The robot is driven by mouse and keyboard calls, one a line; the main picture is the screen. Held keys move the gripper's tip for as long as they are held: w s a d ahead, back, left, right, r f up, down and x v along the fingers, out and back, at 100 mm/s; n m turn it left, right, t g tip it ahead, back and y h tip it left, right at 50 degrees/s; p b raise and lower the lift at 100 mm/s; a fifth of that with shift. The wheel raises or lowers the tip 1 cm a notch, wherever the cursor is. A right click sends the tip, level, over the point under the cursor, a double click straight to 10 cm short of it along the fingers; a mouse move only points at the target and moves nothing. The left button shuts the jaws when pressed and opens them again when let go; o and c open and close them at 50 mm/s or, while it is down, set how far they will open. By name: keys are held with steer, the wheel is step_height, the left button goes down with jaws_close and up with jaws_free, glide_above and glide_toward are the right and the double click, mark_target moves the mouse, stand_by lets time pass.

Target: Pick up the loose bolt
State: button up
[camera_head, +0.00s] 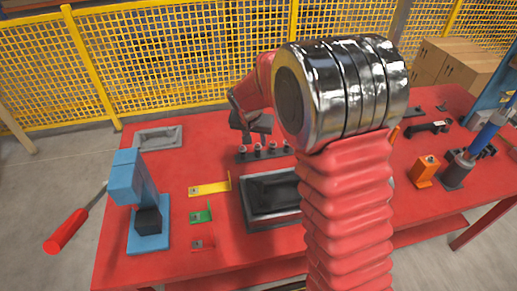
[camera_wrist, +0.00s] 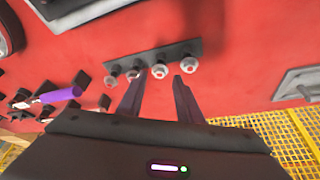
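Several bolts stand in a row on a dark strip (camera_wrist: 172,52) in the wrist view; the strip (camera_head: 262,156) lies mid-table in the head view. I cannot tell which bolt is loose. One light-headed bolt (camera_wrist: 159,71) appears between and just beyond my fingertips; another bolt (camera_wrist: 188,64) is near the right finger, and a third bolt (camera_wrist: 133,73) is near the left one. My gripper (camera_wrist: 158,86) is open, with nothing between its fingers. In the head view my gripper (camera_head: 250,128) is over the strip, its tips hard to make out.
The red table (camera_head: 170,240) carries a black tray (camera_head: 262,214) in front of the strip, a grey tray (camera_head: 158,137), a blue stand (camera_head: 147,238) and small yellow (camera_head: 210,188) and green (camera_head: 202,216) brackets. An orange block (camera_head: 425,172) stands at right. Yellow fencing (camera_head: 180,50) is behind.

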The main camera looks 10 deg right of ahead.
mark_target(257, 145)
steer(key=shift+x, duration=2.6)
steer(key=shift+s, duration=0.1)
steer(key=shift+c, duration=0.3)
steer(key=c, duration=0.7)
steer(key=shift+o, duration=0.2)
steer(key=shift+r, duration=0.1)
step_height(257, 145, up, 10)
